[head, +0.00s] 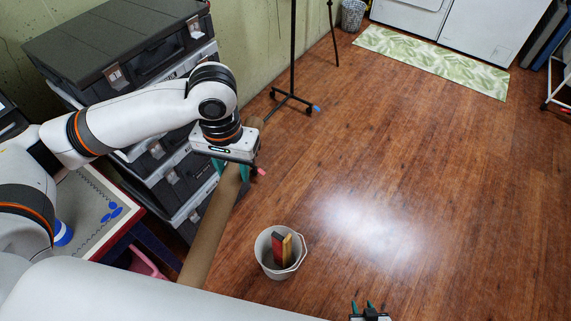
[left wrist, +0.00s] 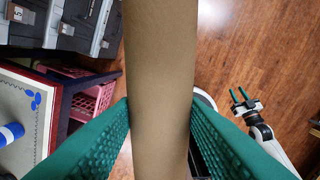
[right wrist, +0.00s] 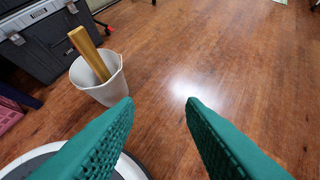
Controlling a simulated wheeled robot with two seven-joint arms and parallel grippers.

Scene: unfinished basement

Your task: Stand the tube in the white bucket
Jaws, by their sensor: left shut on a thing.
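The tube is a long brown cardboard cylinder (head: 208,232), held tilted in my left gripper (head: 231,172). The left wrist view shows the tube (left wrist: 158,70) between the green fingers (left wrist: 160,125), which press on both its sides. In the head view its lower end is hidden behind a white part of my body. The white bucket (head: 267,262) stands on the floor to the right of the tube, with red and yellow-tan pieces standing in it. It also shows in the right wrist view (right wrist: 92,90). My right gripper (right wrist: 160,115) is open and empty, low at the bottom of the head view (head: 368,308).
Stacked grey tool cases (head: 120,50) stand at the left against the wall. A table with a white top (head: 95,235) is at the lower left, with a pink crate (head: 148,262) beneath. A black stand (head: 292,60) is behind. The wood floor to the right is clear.

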